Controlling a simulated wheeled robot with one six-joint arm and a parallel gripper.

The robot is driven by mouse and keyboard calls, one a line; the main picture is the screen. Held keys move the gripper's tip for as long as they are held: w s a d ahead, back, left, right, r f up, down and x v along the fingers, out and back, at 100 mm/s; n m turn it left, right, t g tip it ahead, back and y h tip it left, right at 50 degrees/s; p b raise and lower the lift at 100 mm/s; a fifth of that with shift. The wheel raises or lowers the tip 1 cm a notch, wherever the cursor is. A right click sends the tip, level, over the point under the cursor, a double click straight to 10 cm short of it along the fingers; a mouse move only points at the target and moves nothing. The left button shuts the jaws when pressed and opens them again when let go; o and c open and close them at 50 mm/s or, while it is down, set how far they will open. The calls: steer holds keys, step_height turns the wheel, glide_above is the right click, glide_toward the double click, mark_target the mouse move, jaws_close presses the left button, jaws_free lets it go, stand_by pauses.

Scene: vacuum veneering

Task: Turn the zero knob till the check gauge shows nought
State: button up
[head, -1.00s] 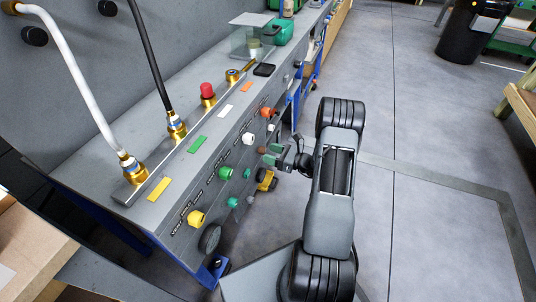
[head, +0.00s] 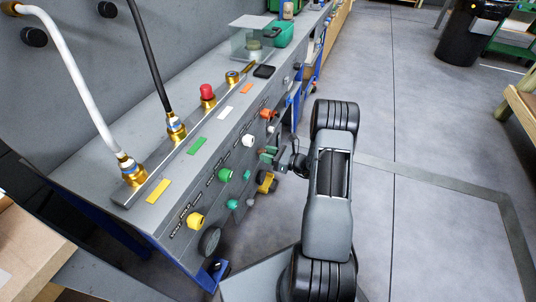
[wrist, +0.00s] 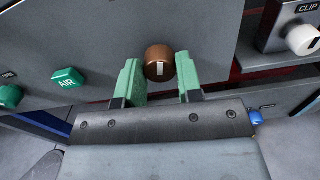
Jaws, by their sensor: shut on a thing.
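In the wrist view a brown round knob (wrist: 160,62) with a white pointer mark sits on the grey panel front. I take it for the zero knob, but no label on it can be read. The mark points roughly downward in that view. My gripper (wrist: 160,82) has its two green fingers on either side of the knob, shut on it. In the head view my gripper (head: 270,155) is at the bench's front panel, and the knob is mostly hidden by the fingers. I cannot make out the check gauge or its reading.
A green AIR button (wrist: 68,79) is left of the knob, a white CLIP knob (wrist: 302,39) at right. In the head view the grey bench (head: 120,190) carries hose fittings, a red button (head: 207,91) and a yellow knob (head: 195,221). Open floor lies to the right.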

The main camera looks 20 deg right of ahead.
steer(key=shift+c, duration=0.7)
steer(key=shift+n+b, duration=0.5)
steer(key=shift+n, duration=0.9)
steer(key=o, duration=0.9)
steer(key=p+v, duration=0.3)
steer(key=v, duration=1)
steer(key=shift+s+d, duration=0.3)
